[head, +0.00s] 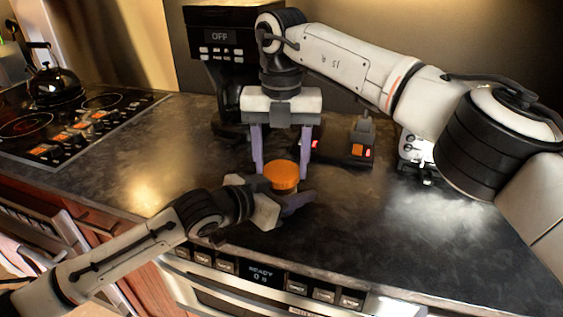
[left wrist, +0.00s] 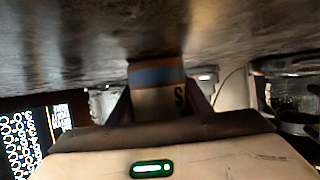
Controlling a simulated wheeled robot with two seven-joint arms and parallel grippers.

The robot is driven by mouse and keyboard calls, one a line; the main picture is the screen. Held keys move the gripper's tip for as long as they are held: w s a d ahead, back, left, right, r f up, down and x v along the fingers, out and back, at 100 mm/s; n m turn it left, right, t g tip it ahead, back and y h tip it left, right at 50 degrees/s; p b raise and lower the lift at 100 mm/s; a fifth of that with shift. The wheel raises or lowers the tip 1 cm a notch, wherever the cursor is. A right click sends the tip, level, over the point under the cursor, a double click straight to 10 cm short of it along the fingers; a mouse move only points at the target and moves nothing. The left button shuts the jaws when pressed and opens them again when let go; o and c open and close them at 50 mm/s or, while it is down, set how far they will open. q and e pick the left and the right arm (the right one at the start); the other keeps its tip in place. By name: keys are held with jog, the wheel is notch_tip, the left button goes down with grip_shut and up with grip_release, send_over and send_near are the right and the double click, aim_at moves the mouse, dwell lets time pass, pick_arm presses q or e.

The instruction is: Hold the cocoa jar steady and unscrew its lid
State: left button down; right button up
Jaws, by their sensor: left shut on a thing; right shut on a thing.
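The cocoa jar stands on the dark counter, with its orange lid (head: 281,174) on top. In the left wrist view the jar's body (left wrist: 157,92) shows a blue band and a letter S. My left gripper (head: 283,195) comes in low from the left and is shut on the jar's body, one finger on each side. My right gripper (head: 281,167) points down from above, its two purple fingers on either side of the lid, shut on it. The left hand hides most of the jar's body in the head view. I cannot tell whether the lid has turned.
A black coffee machine (head: 218,38) stands behind the jar. A small dark device with a lit orange switch (head: 360,151) is to the right. A stovetop (head: 62,126) with a black kettle (head: 52,84) is at the left. The counter's right front (head: 430,265) is clear.

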jog(key=shift+n, duration=0.8)
jog(key=o, duration=1.2)
jog(key=shift+s, duration=0.1)
jog(key=shift+a, duration=0.1)
jog(key=shift+a, duration=0.15)
